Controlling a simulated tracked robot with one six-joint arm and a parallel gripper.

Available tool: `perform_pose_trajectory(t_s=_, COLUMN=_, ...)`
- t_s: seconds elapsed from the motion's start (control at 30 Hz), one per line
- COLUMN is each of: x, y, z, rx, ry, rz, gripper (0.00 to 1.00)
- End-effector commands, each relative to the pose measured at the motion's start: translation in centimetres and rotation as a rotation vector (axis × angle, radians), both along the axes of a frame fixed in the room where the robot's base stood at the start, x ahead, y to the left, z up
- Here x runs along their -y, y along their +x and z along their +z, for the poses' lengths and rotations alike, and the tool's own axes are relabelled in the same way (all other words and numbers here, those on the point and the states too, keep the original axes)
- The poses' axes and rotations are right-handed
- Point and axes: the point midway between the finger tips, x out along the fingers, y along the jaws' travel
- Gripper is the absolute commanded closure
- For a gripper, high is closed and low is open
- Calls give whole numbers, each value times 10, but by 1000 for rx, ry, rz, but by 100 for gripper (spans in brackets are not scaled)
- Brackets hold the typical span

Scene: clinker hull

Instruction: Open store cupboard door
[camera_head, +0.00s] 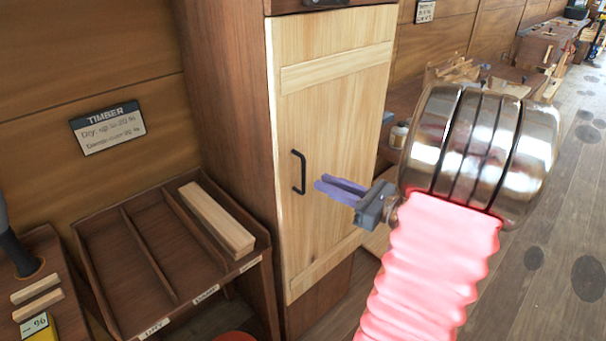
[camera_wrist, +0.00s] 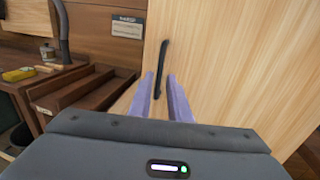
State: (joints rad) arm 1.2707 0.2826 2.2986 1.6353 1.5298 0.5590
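The store cupboard door (camera_head: 335,130) is pale wood with two cross battens and looks closed against the dark brown cupboard (camera_head: 235,110). Its black bar handle (camera_head: 299,172) stands upright at the door's left side. My gripper (camera_head: 318,183), with purple fingers, is just right of the handle in the head view, pointing toward the door. In the wrist view the door (camera_wrist: 235,70) fills the right side. The handle (camera_wrist: 161,68) shows beyond and between the two open fingertips (camera_wrist: 160,76). The fingers look empty, and I cannot tell whether they touch the handle.
A timber rack (camera_head: 150,245) with a pale plank (camera_head: 216,218) stands left of the cupboard, under a TIMBER sign (camera_head: 108,128). A workbench (camera_head: 405,95) with bottles is to the right. Wooden floor (camera_head: 550,200) lies open at the right.

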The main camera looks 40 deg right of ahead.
Motion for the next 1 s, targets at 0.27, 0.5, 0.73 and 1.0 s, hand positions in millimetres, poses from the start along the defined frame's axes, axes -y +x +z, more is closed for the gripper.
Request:
perform_pose_trajectory(t_s=0.27, x=-9, y=34, z=0, rx=1, ry=0, rz=4, gripper=83)
perform_pose_trajectory(t_s=0.5, x=-15, y=61, z=0, rx=1, ry=-1, rz=4, gripper=83)
perform_pose_trajectory(t_s=0.73, x=-18, y=76, z=0, rx=1, ry=0, rz=2, gripper=83)
perform_pose_trajectory(t_s=1.0, x=-18, y=77, z=0, rx=1, ry=0, rz=1, gripper=83)
